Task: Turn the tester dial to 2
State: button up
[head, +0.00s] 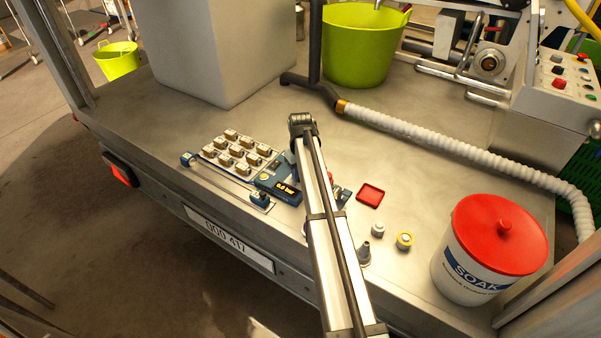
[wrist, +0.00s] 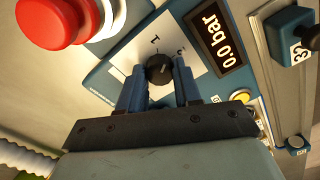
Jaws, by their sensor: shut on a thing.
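The tester (head: 266,183) is a blue box with a display reading 0.0 bar; the display also shows in the wrist view (wrist: 215,38). Its dial (wrist: 159,67) is a small round black knob on a pale plate. A printed 1 stands above the knob, and another mark to the right is partly hidden by a finger. My gripper (wrist: 160,80) is shut on the dial, with one blue finger on each side. I cannot tell clearly where the dial points. In the head view my arm hides the dial and most of the gripper.
A red button (wrist: 48,20) and a yellow button (wrist: 241,98) sit near the fingers. A block tray (head: 238,153), red tray (head: 370,195), small fittings (head: 404,241) and SOAK bucket (head: 467,262) stand around. A white hose (head: 450,147) runs behind; the deck's middle right is clear.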

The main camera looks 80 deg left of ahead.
jog(key=m, duration=0.6)
dwell(0.6)
jog(key=o, duration=1)
jog(key=shift+o, duration=0.2)
notch_tip(320, 180, up, 14)
jog(key=shift+s+f, duration=0.1)
dwell(0.5)
